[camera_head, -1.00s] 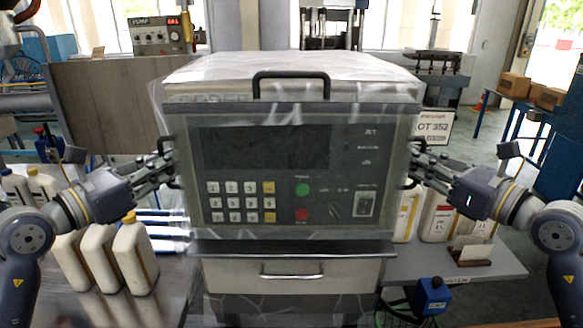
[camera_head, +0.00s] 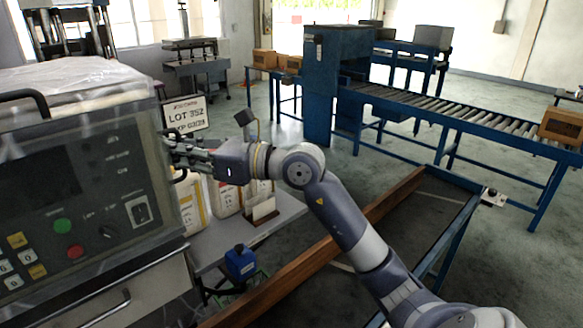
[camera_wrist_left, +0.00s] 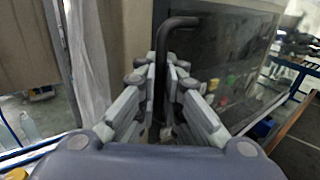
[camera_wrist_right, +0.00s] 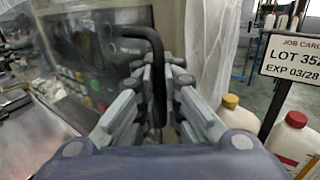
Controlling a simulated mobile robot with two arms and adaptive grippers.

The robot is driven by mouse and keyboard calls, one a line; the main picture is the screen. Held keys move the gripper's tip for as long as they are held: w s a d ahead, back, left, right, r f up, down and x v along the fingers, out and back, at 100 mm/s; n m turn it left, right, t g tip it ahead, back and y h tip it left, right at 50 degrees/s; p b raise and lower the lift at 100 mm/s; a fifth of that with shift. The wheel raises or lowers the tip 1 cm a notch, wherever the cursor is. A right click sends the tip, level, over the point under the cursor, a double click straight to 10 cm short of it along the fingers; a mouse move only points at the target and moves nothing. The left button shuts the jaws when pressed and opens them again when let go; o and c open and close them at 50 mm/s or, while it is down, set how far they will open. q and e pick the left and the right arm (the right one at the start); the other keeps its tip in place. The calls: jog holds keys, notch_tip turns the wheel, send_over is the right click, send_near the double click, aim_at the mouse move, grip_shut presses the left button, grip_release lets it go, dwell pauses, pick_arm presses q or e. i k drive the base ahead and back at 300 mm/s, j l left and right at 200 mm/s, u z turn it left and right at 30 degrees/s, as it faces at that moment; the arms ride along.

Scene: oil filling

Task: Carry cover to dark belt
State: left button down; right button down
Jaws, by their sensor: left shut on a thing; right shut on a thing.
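The dark belt (camera_head: 432,215) lies low at the right, between a brown rail and a blue rail, partly behind my right arm.
A small table with oil containers (camera_head: 228,200) stands close right of the cover, with a lot sign (camera_head: 187,116) behind. A blue box (camera_head: 241,262) sits below. A roller conveyor (camera_head: 440,108) with cartons (camera_head: 562,126) runs behind the belt. Grey floor lies between.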

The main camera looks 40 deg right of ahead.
aim_at(414, 223)
jog(key=k+l, duration=0.1)
jog(key=l, duration=0.15)
jog(key=k+l, duration=0.15)
jog(key=l, duration=0.15)
jog(key=k+l, duration=0.1)
jog(key=l, duration=1.2)
jog(key=k+l, duration=0.15)
jog(key=l, duration=2)
jog(key=k+l, duration=0.1)
jog(key=l, duration=0.95)
